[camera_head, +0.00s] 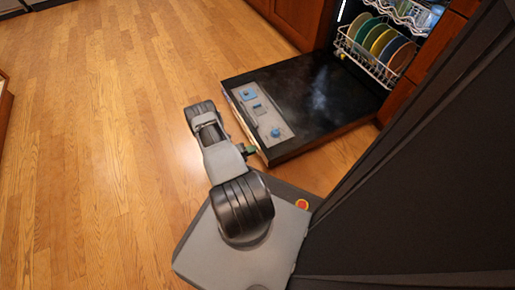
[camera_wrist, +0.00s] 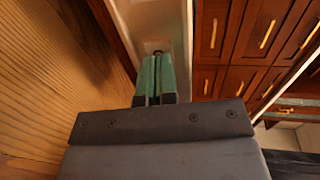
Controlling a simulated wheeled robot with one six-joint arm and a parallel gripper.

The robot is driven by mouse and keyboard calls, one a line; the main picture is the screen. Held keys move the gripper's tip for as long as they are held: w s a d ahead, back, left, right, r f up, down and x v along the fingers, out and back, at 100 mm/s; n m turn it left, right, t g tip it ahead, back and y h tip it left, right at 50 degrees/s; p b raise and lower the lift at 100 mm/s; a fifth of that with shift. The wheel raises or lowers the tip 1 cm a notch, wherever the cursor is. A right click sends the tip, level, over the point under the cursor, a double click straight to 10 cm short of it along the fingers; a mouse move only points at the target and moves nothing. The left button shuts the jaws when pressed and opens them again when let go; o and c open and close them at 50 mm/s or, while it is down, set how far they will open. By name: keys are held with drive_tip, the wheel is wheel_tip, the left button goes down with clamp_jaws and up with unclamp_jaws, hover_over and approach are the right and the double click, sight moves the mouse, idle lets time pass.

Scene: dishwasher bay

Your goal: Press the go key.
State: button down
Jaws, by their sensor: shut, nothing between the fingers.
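The dishwasher door (camera_head: 330,90) is lowered open, its black inner face up. A grey panel (camera_head: 264,117) lies along its left side, with a blue piece, a small dark blue piece and a round blue knob (camera_head: 276,132). I cannot make out a label marking the go key. My gripper (camera_head: 250,149) has its green fingers close to the door's near left edge. In the wrist view the fingers (camera_wrist: 155,58) are together and empty, pointing at a pale strip (camera_wrist: 150,20). A small dark round spot (camera_wrist: 158,51) shows at the fingertips; contact cannot be told.
A dish rack (camera_head: 368,63) with several coloured plates stands in the dishwasher behind the door. Wooden cabinets (camera_head: 300,22) flank it. The wooden floor (camera_head: 90,130) at left is clear. A dark panel fills the right of the head view.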

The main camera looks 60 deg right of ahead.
drive_tip(key=shift+s+d, duration=0.25)
drive_tip(key=shift+d, duration=0.1)
drive_tip(key=shift+w+a, duration=0.1)
drive_tip(key=shift+f+v, duration=0.2)
drive_tip(key=shift+v, duration=0.75)
drive_tip(key=shift+f+v, duration=0.15)
drive_tip(key=shift+v, duration=0.75)
drive_tip(key=shift+f+v, duration=0.2)
drive_tip(key=shift+v, duration=0.75)
drive_tip(key=shift+w, duration=0.1)
